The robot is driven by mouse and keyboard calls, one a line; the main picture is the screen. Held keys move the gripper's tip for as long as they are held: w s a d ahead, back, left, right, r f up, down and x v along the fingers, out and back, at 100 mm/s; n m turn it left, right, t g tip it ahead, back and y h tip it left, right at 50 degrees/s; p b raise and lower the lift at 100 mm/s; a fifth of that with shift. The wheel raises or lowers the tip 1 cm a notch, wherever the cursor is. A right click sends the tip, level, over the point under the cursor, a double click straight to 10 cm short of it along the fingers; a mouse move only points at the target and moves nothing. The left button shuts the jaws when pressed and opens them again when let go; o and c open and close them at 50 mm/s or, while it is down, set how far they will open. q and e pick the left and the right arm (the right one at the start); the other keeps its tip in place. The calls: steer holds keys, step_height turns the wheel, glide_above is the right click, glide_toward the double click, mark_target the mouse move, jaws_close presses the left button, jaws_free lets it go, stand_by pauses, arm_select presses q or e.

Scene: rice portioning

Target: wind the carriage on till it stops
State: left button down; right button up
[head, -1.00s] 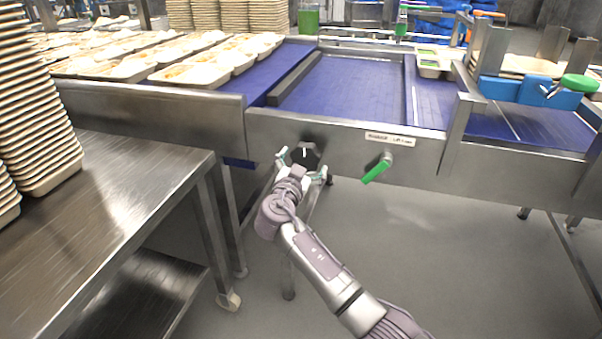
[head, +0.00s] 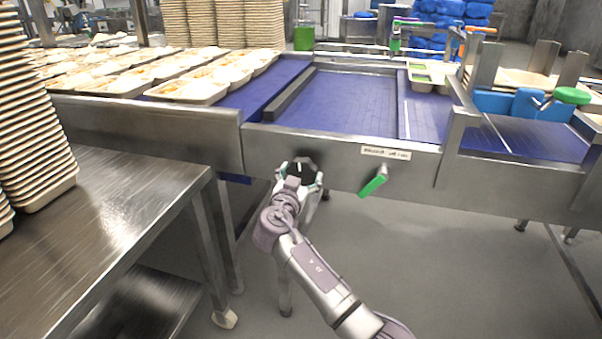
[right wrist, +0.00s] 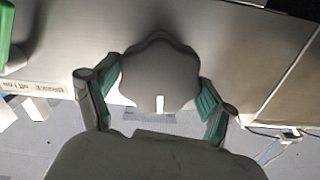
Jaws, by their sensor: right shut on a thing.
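A dark lobed knob (head: 303,164) with a white mark sits on the front steel side of the conveyor. My right gripper (head: 299,179) is shut on it from the front. In the right wrist view the knob (right wrist: 160,70) fills the space between the two green-padded fingers (right wrist: 157,105), its white mark at the lower edge. The blue belt bed (head: 340,98) lies above and behind the knob. I cannot tell for sure which part is the carriage. My left gripper is not in view.
A green lever (head: 374,183) and a label plate (head: 385,153) are on the same steel side, right of the knob. Filled trays (head: 190,88) stand on the belt at the left. A steel table (head: 130,200) with stacked trays (head: 38,130) is at the near left.

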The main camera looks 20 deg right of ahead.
steer(key=shift+n, duration=0.8)
steer(key=shift+n+p, duration=0.55)
steer(key=shift+n, duration=0.35)
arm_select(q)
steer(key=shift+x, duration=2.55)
arm_select(e)
steer(key=shift+n, duration=0.5)
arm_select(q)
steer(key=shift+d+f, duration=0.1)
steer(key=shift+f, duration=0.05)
arm_select(e)
steer(key=shift+n+p, duration=0.55)
steer(key=shift+n, duration=0.15)
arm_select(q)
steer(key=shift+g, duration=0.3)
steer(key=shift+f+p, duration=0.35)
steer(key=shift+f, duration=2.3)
arm_select(e)
steer(key=shift+n, duration=0.9)
